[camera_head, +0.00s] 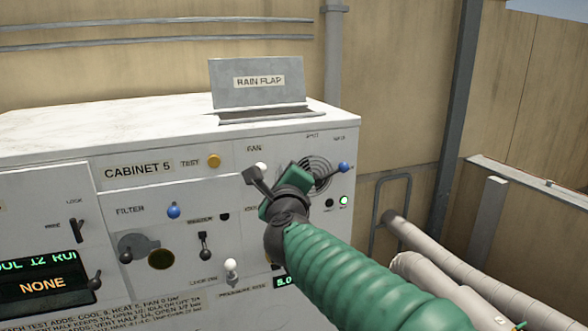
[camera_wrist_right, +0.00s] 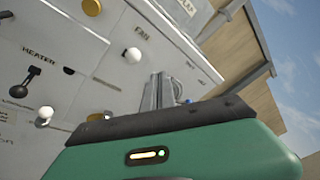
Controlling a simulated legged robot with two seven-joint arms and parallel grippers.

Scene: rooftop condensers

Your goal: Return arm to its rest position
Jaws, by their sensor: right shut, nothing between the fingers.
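My right gripper (camera_head: 251,176) is in front of the upper right part of Cabinet 5's white front panel (camera_head: 125,190). Its green ribbed arm comes in from the lower right. In the wrist view its two grey fingers (camera_wrist_right: 158,92) are together with nothing between them. The gripper body hides part of the panel around the fan controls. A white knob (camera_wrist_right: 132,55) and a yellow knob (camera_wrist_right: 91,7) show beyond the fingers in the wrist view. I cannot tell whether the fingertips touch the panel. My left gripper is not in view.
The rain flap (camera_head: 258,82) stands raised on the cabinet top. A blue-knobbed lever (camera_head: 344,167) is close to the gripper's right. Several knobs and levers, including a white knob (camera_head: 231,265), stick out below. Thick pipes (camera_head: 440,250) run along the right.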

